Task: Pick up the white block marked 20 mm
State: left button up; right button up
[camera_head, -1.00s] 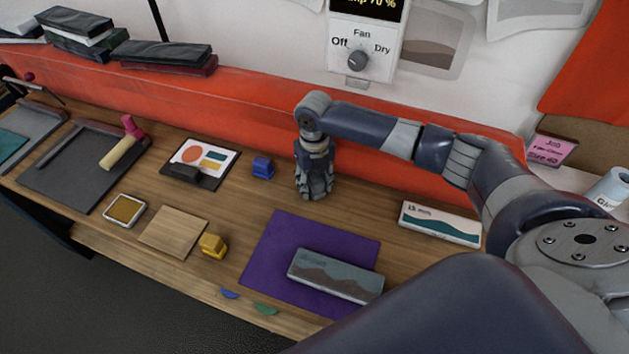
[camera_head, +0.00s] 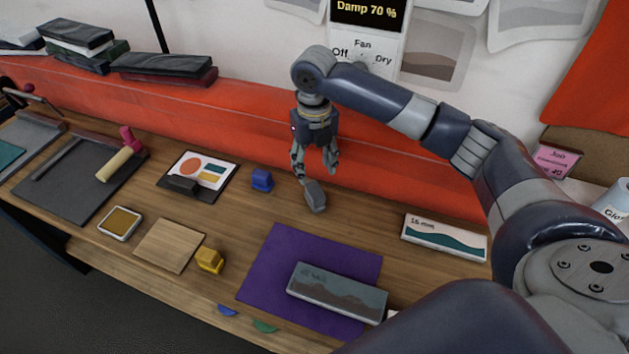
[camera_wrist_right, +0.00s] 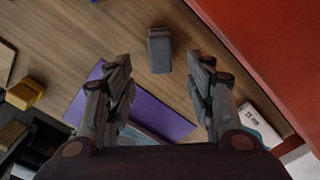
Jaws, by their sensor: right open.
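A white block with a green wave (camera_head: 445,238) lies on the bench at the right; its mark looks like 15 or 16 mm. It also shows partly in the wrist view (camera_wrist_right: 262,122). A small white corner (camera_head: 392,315) shows beside the purple mat, mostly hidden by my arm; no mark is readable on it. I see no mark that clearly reads 20 mm. My right gripper (camera_head: 315,174) is open and empty, raised just above a small grey block (camera_head: 315,197), which also shows in the wrist view (camera_wrist_right: 160,52). My left gripper is not in view.
A grey-green block (camera_head: 337,292) with a faint mark lies on the purple mat (camera_head: 262,270). A blue piece (camera_head: 261,179), a yellow piece (camera_head: 209,260) and a wooden square (camera_head: 168,247) lie leftward. A red ledge (camera_head: 240,125) runs behind the bench.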

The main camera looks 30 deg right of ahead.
aim_at(364, 303)
jog(key=k+j, duration=0.5)
jog(key=k, duration=0.2)
jog(key=k+j, duration=0.5)
jog(key=k, duration=0.15)
